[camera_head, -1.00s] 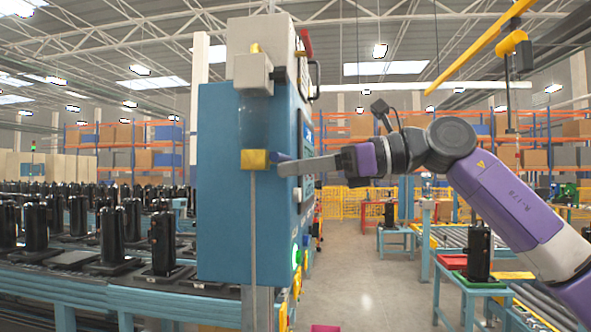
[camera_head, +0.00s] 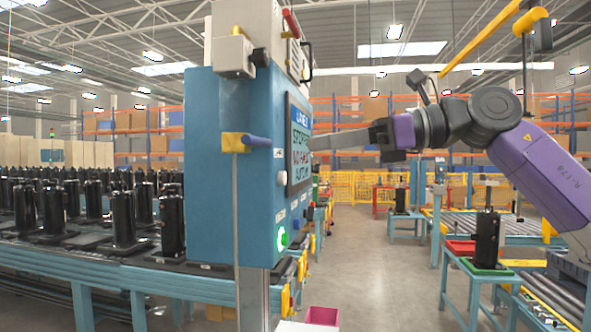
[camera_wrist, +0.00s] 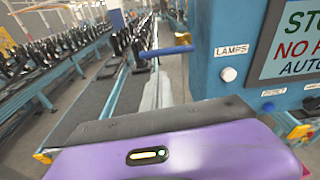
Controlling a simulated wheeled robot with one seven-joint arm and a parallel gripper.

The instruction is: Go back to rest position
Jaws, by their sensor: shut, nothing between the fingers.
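My gripper (camera_head: 337,141) is at the end of my purple and grey arm, raised in the right half of the head view. Its fingers are together and empty, pointing left toward the screen side of the blue control cabinet (camera_head: 228,170). In the picture the fingertips come close to the screen (camera_head: 299,143); whether they touch it I cannot tell. In the wrist view the gripper's fingers (camera_wrist: 158,92) show beyond its purple body, left of the cabinet and its screen (camera_wrist: 298,40).
A blue-handled lever (camera_head: 256,141) sticks out of the cabinet, and a green button (camera_head: 282,238) glows below. Conveyors with black compressors (camera_head: 124,220) fill the left. A small table (camera_head: 482,268) with a compressor stands right. The aisle floor (camera_head: 375,275) is clear.

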